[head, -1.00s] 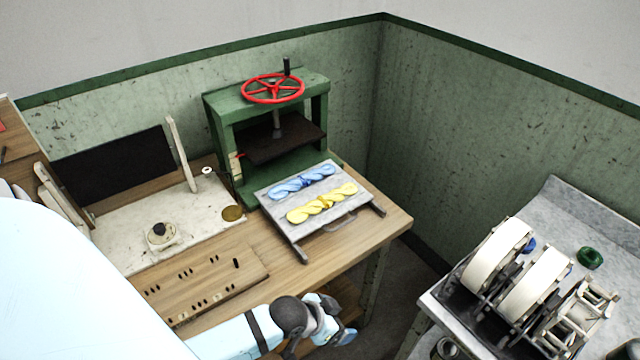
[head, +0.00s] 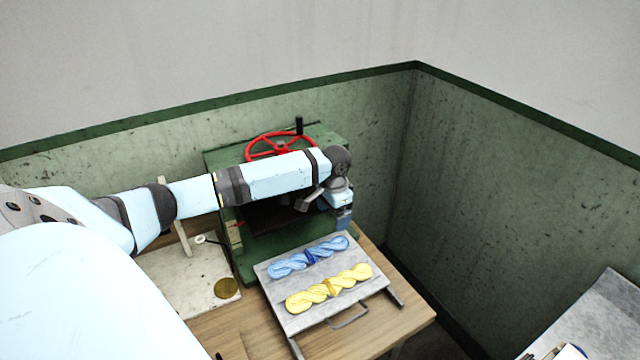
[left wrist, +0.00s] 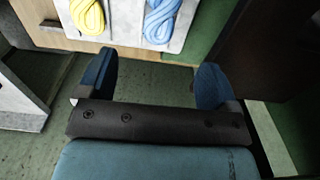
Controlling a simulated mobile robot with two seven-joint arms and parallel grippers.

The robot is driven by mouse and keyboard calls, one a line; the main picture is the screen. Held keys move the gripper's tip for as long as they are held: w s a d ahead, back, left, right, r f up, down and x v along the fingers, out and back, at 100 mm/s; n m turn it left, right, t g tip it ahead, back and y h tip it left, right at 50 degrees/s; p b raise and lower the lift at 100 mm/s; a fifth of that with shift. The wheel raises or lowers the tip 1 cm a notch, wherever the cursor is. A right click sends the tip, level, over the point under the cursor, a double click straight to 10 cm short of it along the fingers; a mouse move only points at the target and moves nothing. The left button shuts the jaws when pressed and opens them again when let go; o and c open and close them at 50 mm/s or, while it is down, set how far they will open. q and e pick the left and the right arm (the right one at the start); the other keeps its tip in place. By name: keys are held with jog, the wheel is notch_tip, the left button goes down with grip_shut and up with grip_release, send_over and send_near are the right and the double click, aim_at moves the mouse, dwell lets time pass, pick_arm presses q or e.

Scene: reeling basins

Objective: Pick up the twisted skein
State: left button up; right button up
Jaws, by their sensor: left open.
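Two twisted skeins lie side by side on a grey tray (head: 293,318). The blue skein (head: 290,264) with a dark blue tie is nearer the press, and the yellow skein (head: 310,299) is nearer the front. In the left wrist view the yellow skein (left wrist: 88,14) and the blue skein (left wrist: 162,20) are at the top, cut off by the edge. My left gripper (head: 342,222) hangs above and beyond the tray's back right corner. It also shows in the left wrist view (left wrist: 152,84), its fingers wide apart with nothing between them. My right gripper is out of view.
A green press (head: 222,163) with a red handwheel (head: 262,148) stands behind the tray, partly hidden by my left arm. The tray sits on a wooden table (head: 410,322) near its right edge. A grey worktop (head: 590,320) is at the lower right.

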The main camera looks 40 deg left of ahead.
pick_arm(q)
send_over(330, 244)
jog(key=f, duration=0.6)
jog(key=shift+w+d+f+p, duration=0.15)
jog(key=shift+w+f+p, duration=0.05)
jog(key=shift+f+p, duration=0.15)
jog(key=shift+s+f+p, duration=0.15)
jog(key=shift+f+p, duration=0.45)
jog(key=shift+f, duration=2.1)
jog(key=c, duration=1)
